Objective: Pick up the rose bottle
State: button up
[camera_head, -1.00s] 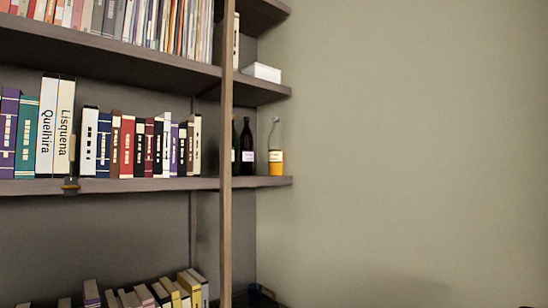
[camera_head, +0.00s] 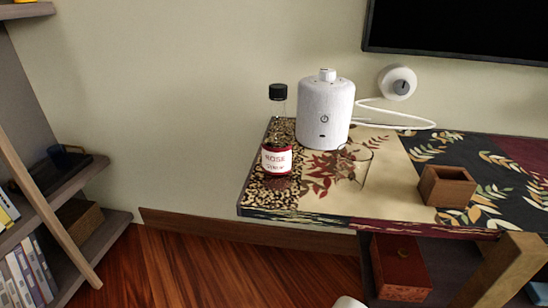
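The rose bottle (camera_head: 277,162) stands upright on the left end of a patterned table (camera_head: 400,215). It has a black cap, a clear upper part, a red lower part and a white label reading "ROSE". It is close to the table's left and front edges. A white speaker-like cylinder (camera_head: 325,115) stands just behind it to the right. My gripper is not in view, so its state does not show.
A clear glass (camera_head: 354,165) and a small brown wooden box (camera_head: 447,187) stand on the table to the right. A white cable runs behind the cylinder. A bookshelf (camera_head: 105,235) stands at the left, with open wooden floor (camera_head: 215,268) between.

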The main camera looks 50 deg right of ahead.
aim_at(277, 139)
jog(key=i+j, duration=0.2)
jog(key=i, duration=0.3)
jog(key=i+j, duration=0.2)
jog(key=i, duration=0.25)
jog(key=i+j, duration=0.2)
jog(key=i, duration=0.3)
jog(key=i+j, duration=0.15)
jog(key=i, duration=0.35)
jog(key=i+j, duration=0.2)
jog(key=i, duration=0.25)
jog(key=k+j, duration=0.35)
jog(key=k+j+z, duration=0.1)
jog(key=k+j, duration=0.3)
jog(key=k, duration=0.15)
jog(key=l+z, duration=0.1)
jog(key=z, duration=1.55)
jog(key=i+z, duration=0.25)
jog(key=k+j, duration=0.3)
jog(key=k, duration=0.2)
